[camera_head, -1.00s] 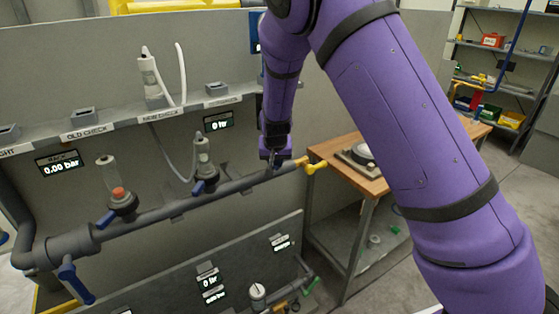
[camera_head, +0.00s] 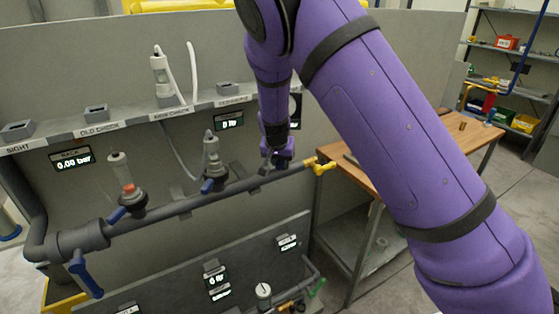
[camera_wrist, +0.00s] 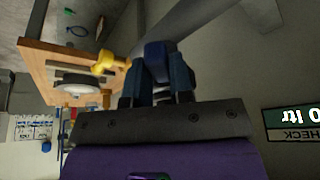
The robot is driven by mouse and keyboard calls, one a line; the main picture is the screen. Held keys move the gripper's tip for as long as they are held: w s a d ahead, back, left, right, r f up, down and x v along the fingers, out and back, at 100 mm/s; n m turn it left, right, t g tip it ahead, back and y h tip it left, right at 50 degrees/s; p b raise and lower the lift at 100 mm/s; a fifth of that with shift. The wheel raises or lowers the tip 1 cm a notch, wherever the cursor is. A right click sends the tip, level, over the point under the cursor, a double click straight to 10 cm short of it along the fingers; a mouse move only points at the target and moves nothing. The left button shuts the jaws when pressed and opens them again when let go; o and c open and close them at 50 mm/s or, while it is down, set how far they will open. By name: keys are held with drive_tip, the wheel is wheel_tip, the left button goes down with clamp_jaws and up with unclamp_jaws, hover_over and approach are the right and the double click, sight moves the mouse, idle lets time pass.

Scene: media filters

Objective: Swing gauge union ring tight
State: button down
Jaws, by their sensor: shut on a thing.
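In the wrist view my gripper (camera_wrist: 160,85) is shut on a dark blue part (camera_wrist: 155,55) beside the grey pipe (camera_wrist: 205,25). The fingers cover much of this part, and I cannot tell if it is the union ring or a handle. No gauge face is clear at the gripper in either view.
Two clear filter housings (camera_head: 120,172) (camera_head: 211,150) with blue levers stand on the pipe to the left. A grey ledge (camera_head: 130,128) runs above. A wooden-topped bench (camera_head: 350,178) stands to the right, bearing a white round object (camera_wrist: 80,84).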

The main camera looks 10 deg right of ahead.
drive_tip(key=c, duration=1)
unclamp_jaws()
drive_tip(key=v, duration=1)
drive_tip(key=shift+s+r, duration=0.15)
drive_tip(key=shift+r, duration=0.2)
